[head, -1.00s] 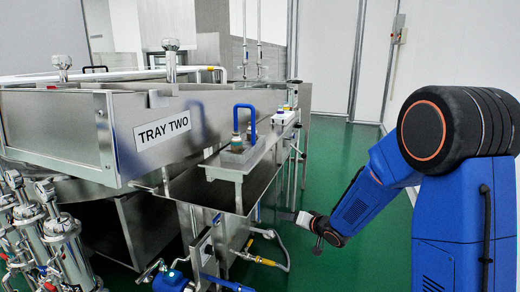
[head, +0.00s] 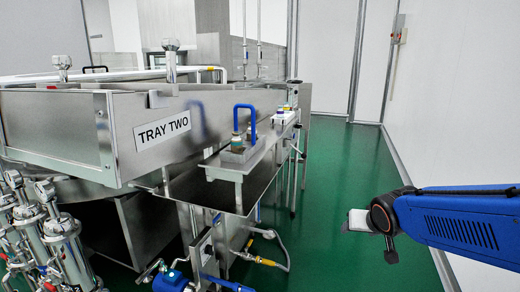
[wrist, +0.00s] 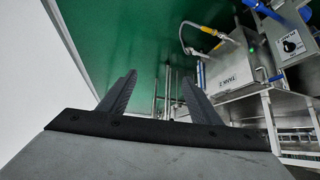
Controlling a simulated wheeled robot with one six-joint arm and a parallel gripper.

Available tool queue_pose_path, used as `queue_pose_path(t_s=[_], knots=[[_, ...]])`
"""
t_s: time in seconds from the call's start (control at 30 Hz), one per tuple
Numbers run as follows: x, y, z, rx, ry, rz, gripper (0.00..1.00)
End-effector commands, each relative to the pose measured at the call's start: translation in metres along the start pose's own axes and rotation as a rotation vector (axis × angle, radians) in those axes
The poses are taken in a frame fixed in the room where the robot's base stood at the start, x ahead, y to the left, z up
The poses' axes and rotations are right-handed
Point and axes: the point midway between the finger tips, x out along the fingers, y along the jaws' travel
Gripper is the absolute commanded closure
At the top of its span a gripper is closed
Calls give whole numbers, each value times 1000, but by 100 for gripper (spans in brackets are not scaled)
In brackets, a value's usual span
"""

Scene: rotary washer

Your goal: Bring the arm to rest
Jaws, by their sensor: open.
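My gripper (wrist: 158,97) shows in the wrist view with its two dark fingers spread apart and nothing between them. Beyond the fingers are the green floor and the washer's frame and pipes. In the head view my blue arm (head: 460,225) reaches in from the right edge, over the green floor. My gripper's fingers cannot be made out clearly there. The arm is well apart from the steel washer, with open floor between them.
The washer with the TRAY TWO label (head: 163,134) fills the left. A side shelf (head: 232,172) carries a blue-handled holder with bottles (head: 238,143). A white wall (head: 460,120) stands close on the right. Green floor (head: 335,190) lies clear between.

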Motion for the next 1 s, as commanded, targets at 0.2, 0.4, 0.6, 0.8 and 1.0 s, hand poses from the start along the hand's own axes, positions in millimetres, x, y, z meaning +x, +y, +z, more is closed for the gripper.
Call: queue_pose_path(t_s=[0.2, 0.4, 0.6, 0.8, 1.0], knots=[[-57, 20, 48, -34, -96, 31, 42], [-105, 29, 100, -75, -197, 22, 42], [-142, 30, 146, -118, -282, -12, 42], [-159, 29, 168, -141, -324, -35, 42], [-160, 28, 170, -144, -329, -38, 42]])
